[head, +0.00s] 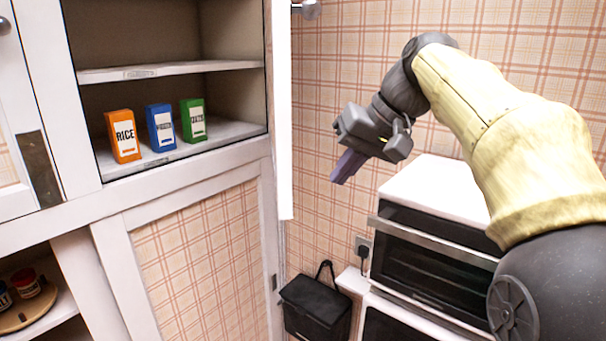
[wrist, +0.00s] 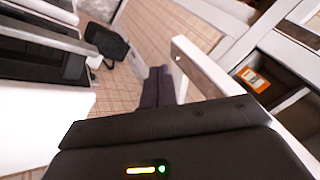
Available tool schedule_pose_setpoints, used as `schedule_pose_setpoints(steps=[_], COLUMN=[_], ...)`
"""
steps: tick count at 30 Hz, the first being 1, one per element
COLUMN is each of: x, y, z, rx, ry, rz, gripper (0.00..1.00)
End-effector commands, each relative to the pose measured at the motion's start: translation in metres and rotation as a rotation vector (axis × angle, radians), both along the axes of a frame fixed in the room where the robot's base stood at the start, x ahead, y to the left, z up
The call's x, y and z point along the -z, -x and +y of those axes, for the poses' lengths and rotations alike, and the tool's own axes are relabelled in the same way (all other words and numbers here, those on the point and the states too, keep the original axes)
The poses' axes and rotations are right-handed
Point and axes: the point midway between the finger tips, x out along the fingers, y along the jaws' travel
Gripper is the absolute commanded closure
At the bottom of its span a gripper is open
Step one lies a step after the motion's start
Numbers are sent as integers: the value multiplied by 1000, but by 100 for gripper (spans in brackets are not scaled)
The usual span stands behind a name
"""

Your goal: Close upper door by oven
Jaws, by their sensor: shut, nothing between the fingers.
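The upper door (head: 284,120) by the oven stands open, seen nearly edge-on as a tall white panel at the right side of the upper cabinet (head: 170,75). In the wrist view its white frame (wrist: 205,72) is right of the fingers. A metal knob (head: 309,9) shows beside the door's top. The oven (head: 430,262) stands at lower right. My gripper (head: 340,176) is shut and empty, with its purple-grey fingers pointing down-left. In the head view it is right of the door, on the oven side, with a visible gap. The fingers also show in the wrist view (wrist: 158,84).
An orange rice box (head: 122,136), a blue box (head: 161,128) and a green box (head: 194,120) stand on the open cabinet's lower shelf. A closed plaid-panelled lower door (head: 200,265) is below. A black bag-like item (head: 316,303) is beside the oven.

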Motion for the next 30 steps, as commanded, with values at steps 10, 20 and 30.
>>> schedule_pose_setpoints(steps=[10,20,30], x=[-49,-46,-14], y=[-13,-14,-25], z=[-36,-34,-13], rx=[-9,-10,-13], ry=[-44,-43,-43], rz=[-59,-59,-55], gripper=[100,100,100])
